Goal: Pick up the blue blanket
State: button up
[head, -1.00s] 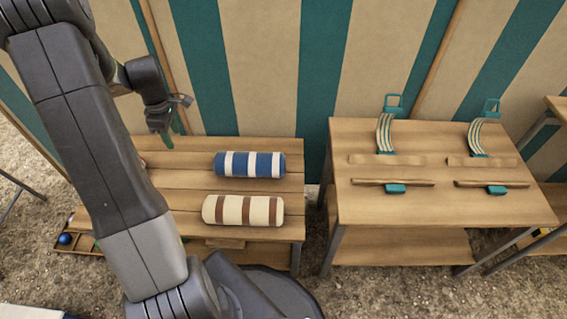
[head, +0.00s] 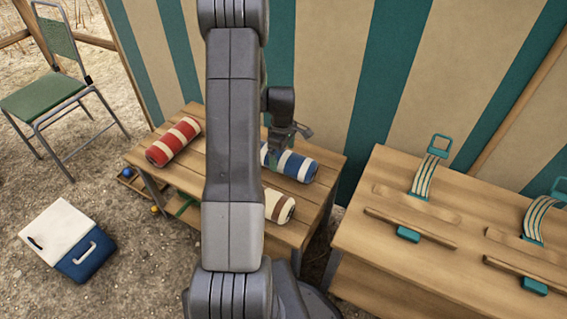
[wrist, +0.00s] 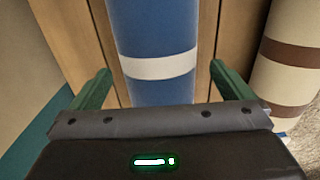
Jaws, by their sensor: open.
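The blue blanket (head: 295,163) is a roll with white bands, lying on the wooden slatted table near the striped wall. My arm hides part of it in the head view. In the wrist view the blue blanket (wrist: 155,25) runs away from me between the two green fingers. My gripper (wrist: 160,85) is open, with one finger on each side of the roll; I cannot tell whether they touch it. In the head view my gripper (head: 290,135) is over the blanket, its fingertips partly hidden.
A cream roll with brown bands (head: 278,206) lies beside the blue one; it also shows in the wrist view (wrist: 285,60). A red and white roll (head: 174,142) lies at the table's left end. A second table (head: 385,225) with straps stands right. A cooler (head: 70,240) and chair (head: 55,95) are left.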

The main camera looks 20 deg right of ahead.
aim_at(283, 153)
notch_tip(283, 153, down, 3)
jog(key=shift+d+f+b, duration=0.1)
jog(key=shift+b, duration=0.2)
jog(key=shift+r, duration=0.2)
jog(key=c, duration=1.2)
